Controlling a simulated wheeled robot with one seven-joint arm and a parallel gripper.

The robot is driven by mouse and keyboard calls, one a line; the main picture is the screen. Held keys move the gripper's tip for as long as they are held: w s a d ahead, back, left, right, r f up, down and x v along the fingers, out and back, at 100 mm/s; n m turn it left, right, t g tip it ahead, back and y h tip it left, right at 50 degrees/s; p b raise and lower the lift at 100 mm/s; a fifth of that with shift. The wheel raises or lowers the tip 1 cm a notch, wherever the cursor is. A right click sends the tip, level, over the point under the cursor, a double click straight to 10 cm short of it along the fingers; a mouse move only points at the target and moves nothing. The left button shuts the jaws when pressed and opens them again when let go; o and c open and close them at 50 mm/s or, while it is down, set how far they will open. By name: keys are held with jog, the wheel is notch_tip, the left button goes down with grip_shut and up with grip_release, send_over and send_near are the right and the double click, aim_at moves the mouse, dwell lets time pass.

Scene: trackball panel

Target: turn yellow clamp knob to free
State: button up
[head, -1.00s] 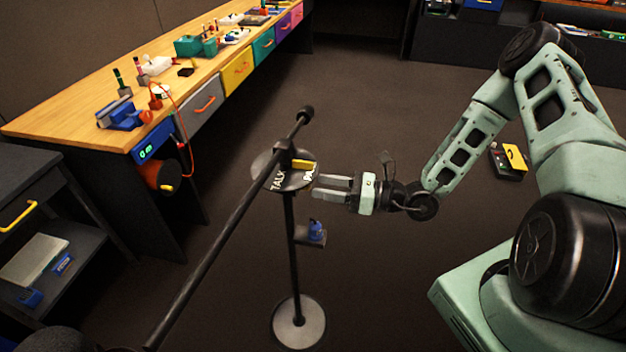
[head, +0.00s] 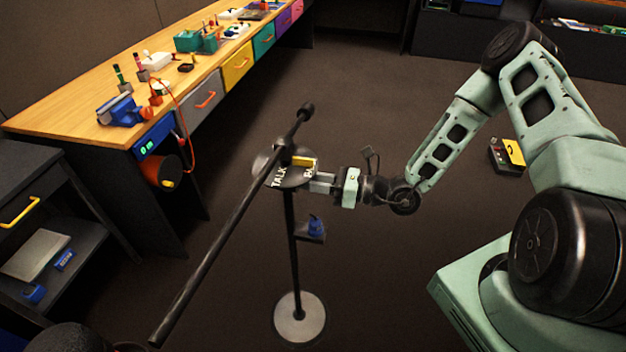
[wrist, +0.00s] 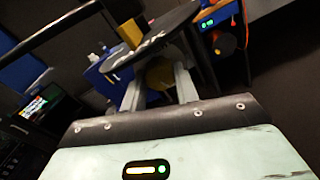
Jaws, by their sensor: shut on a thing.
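A black stand with a long boom carries a dark round plate (head: 268,160) lettered "TALK" and a partly hidden word starting with "P". A yellow bar (head: 304,161) sits on top of the plate; it also shows in the wrist view (wrist: 130,33). Below the plate, a round yellow clamp knob (wrist: 160,76) shows between my fingers in the wrist view; it is hidden in the head view. My gripper (head: 312,182) reaches in from the right at the plate's edge, shut on the yellow clamp knob. The word "free" is not readable.
The boom (head: 225,235) slants down to the left. A small shelf on the pole holds a blue object (head: 316,225). The round base (head: 299,319) stands on the floor. A wooden workbench (head: 70,118) with coloured drawers is at left. The floor at right is mostly clear.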

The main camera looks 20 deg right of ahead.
jog(key=shift+m+p, duration=1.1)
jog(key=shift+m, duration=1.1)
jog(key=o, duration=1)
